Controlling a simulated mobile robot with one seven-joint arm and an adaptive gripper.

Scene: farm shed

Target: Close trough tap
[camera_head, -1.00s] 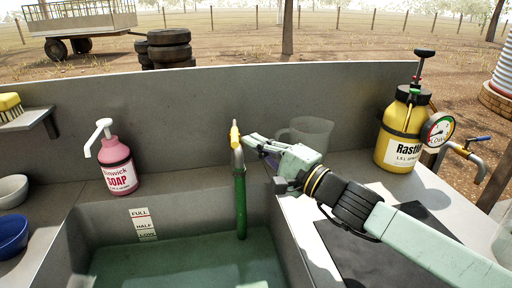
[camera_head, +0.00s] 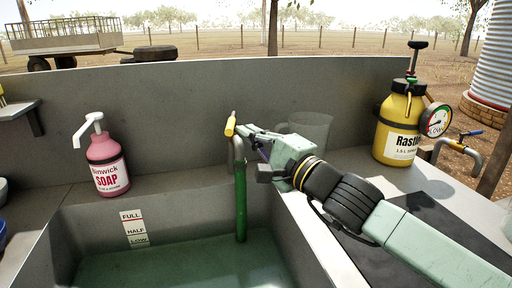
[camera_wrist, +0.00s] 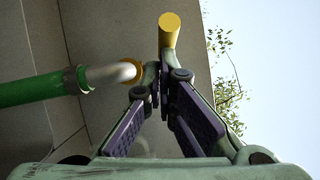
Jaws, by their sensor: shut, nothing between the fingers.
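The trough tap has a yellow handle (camera_head: 231,125) and a grey metal spout, with a green hose (camera_head: 240,205) hanging down into the trough (camera_head: 190,205). My gripper (camera_head: 246,130) is shut and empty, just right of the handle. In the wrist view the yellow handle (camera_wrist: 169,30) rises just beyond the closed fingertips (camera_wrist: 160,72). The metal spout (camera_wrist: 112,73) and green hose (camera_wrist: 30,90) lie to their left. The fingertips are very close to the handle; I cannot tell whether they touch it. The tap's base is hidden.
A pink soap bottle (camera_head: 107,172) stands left of the tap. A clear jug (camera_head: 311,130) stands behind my gripper. A yellow sprayer (camera_head: 399,125) and another tap with a blue lever (camera_head: 470,133) are at right. A grey wall (camera_head: 170,100) runs behind.

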